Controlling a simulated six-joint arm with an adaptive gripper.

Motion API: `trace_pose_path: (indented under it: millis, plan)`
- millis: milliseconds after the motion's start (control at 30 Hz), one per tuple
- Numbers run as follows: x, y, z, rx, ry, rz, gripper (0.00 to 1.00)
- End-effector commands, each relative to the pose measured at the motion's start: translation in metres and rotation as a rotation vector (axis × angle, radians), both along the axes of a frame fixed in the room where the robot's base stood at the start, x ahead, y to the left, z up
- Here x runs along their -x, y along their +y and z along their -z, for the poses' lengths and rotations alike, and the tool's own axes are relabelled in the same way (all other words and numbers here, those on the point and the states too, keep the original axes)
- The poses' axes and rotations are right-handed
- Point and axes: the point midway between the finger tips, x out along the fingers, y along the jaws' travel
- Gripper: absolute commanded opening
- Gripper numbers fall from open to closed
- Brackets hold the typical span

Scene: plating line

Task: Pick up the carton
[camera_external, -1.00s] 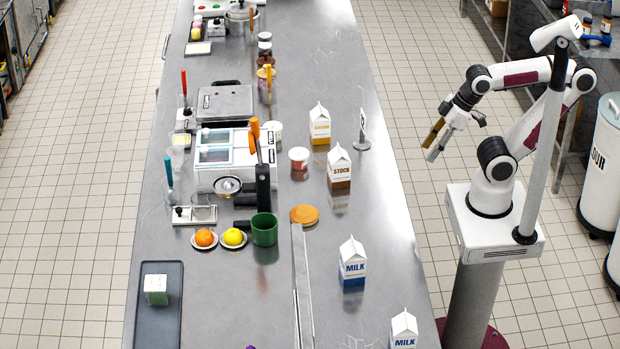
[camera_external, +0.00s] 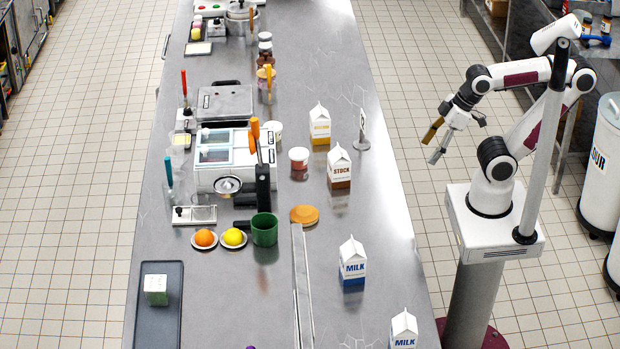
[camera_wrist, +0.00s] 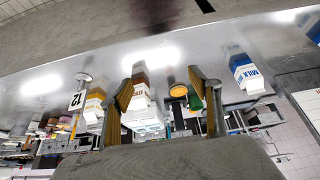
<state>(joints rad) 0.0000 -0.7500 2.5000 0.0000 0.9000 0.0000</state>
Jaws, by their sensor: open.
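Several gable-topped cartons stand upright along the right side of the steel counter. A yellow-banded carton (camera_external: 320,124) is farthest back, then a brown STOCK carton (camera_external: 340,167). A blue MILK carton (camera_external: 352,262) and another MILK carton (camera_external: 404,330) stand nearer the front. My gripper (camera_external: 434,146) is open and empty, off the counter's right edge and apart from all cartons. In the wrist view my gripper's fingers (camera_wrist: 162,88) are spread. Beyond them show the yellow carton (camera_wrist: 95,106), the STOCK carton (camera_wrist: 140,90) and a MILK carton (camera_wrist: 246,74).
A number stand (camera_external: 362,130) is beside the yellow carton. Counter between STOCK and MILK is clear.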

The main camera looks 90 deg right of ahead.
Motion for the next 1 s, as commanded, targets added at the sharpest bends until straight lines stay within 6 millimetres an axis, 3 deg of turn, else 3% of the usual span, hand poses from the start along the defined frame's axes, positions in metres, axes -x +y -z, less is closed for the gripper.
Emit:
trace_pose_path:
  millis: [167, 367, 700, 1000]
  plan:
    - [-0.003, -0.003, 0.000, 0.007, -0.004, 0.010, 0.62]
    - [-0.021, -0.026, -0.003, 0.061, -0.038, 0.067, 0.62]
    - [-0.080, -0.097, -0.018, 0.225, -0.176, 0.196, 0.62]
    - [-0.131, -0.140, -0.030, 0.322, -0.300, 0.213, 0.62]
